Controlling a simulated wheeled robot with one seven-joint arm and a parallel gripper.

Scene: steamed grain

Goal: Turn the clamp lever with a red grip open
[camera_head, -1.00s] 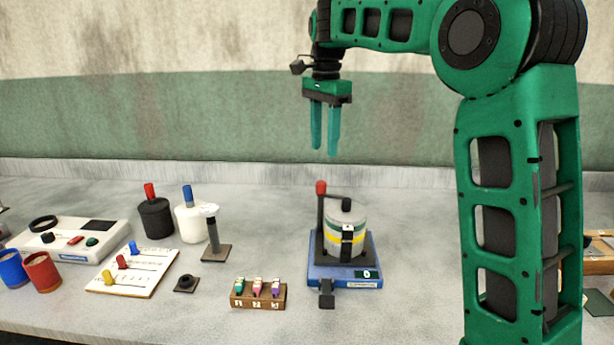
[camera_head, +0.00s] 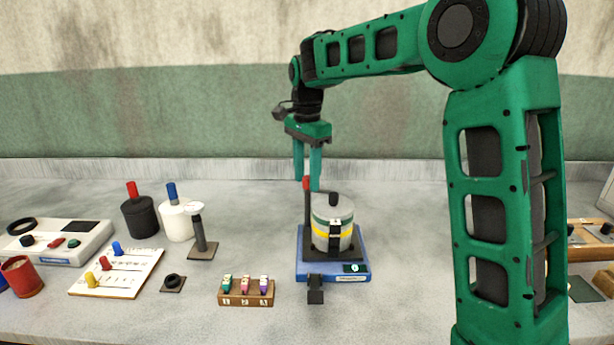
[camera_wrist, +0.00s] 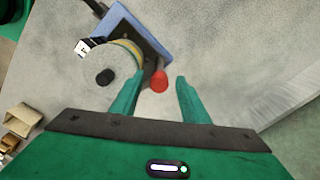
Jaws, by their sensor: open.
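The clamp lever stands upright as a dark post with a red grip (camera_head: 306,182) on top, at the back left of a blue base (camera_head: 300,270). A grey canister (camera_head: 322,212) with a yellow band and a black knob sits on that base, beside the lever. My gripper (camera_head: 308,186) is open, pointing down, with its green fingers at the height of the red grip. In the wrist view the red grip (camera_wrist: 159,81) shows between the two fingertips, and I see no contact.
Left of the clamp are a small brown rack (camera_head: 246,298) with colored pieces, a slider board (camera_head: 118,275), a black jar (camera_head: 140,217), a white jar (camera_head: 176,222) and a post on a plate (camera_head: 200,250). The bench right of the blue base is clear up to my arm.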

